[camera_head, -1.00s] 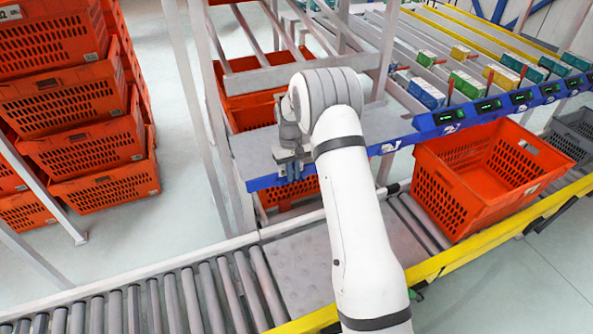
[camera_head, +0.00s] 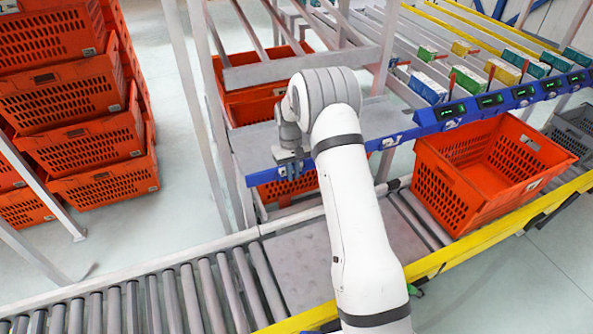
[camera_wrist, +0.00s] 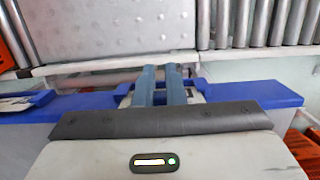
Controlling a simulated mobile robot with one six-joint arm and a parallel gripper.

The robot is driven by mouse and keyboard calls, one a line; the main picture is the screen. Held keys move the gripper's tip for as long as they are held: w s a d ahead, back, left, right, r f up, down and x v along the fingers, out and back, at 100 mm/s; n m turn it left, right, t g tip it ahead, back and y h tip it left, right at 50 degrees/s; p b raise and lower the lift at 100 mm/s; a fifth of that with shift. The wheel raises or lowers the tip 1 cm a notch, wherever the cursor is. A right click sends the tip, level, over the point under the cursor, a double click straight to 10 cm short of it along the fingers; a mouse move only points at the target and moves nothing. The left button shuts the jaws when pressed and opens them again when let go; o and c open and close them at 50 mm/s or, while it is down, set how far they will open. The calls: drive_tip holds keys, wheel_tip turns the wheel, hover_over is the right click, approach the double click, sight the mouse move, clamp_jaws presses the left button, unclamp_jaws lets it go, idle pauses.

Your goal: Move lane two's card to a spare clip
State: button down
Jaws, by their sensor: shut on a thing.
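My gripper (camera_head: 290,168) hangs at the front blue edge of a grey shelf, left of the lit lane displays. In the wrist view its two blue-grey fingers (camera_wrist: 161,82) are close together over a blue clip-like bracket (camera_wrist: 196,84) on the blue rail (camera_wrist: 235,92). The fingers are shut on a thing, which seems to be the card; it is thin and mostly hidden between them. Another pale flat piece, perhaps a card (camera_wrist: 22,101), lies at the left of the rail in the wrist view. I cannot read any lane numbers.
Green-lit displays (camera_head: 452,111) line the blue rail to the right, with boxes (camera_head: 468,80) in sloping lanes behind. An orange tote (camera_head: 480,185) stands on the roller conveyor (camera_head: 190,295). Stacked orange totes (camera_head: 85,145) are at left. Metal posts (camera_head: 200,110) stand close left of my arm.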

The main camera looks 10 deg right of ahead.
drive_tip(key=shift+f, duration=0.15)
drive_tip(key=c, duration=1.4)
unclamp_jaws()
drive_tip(key=shift+c, duration=0.2)
drive_tip(key=shift+w+a+r, duration=0.1)
drive_tip(key=shift+w+r, duration=0.1)
drive_tip(key=shift+r, duration=1.1)
drive_tip(key=shift+w+d+r, duration=0.1)
drive_tip(key=shift+w+r, duration=0.05)
drive_tip(key=shift+r, duration=1.15)
drive_tip(key=shift+w+a+r, duration=0.1)
drive_tip(key=shift+w+r, duration=0.1)
drive_tip(key=shift+r, duration=1.1)
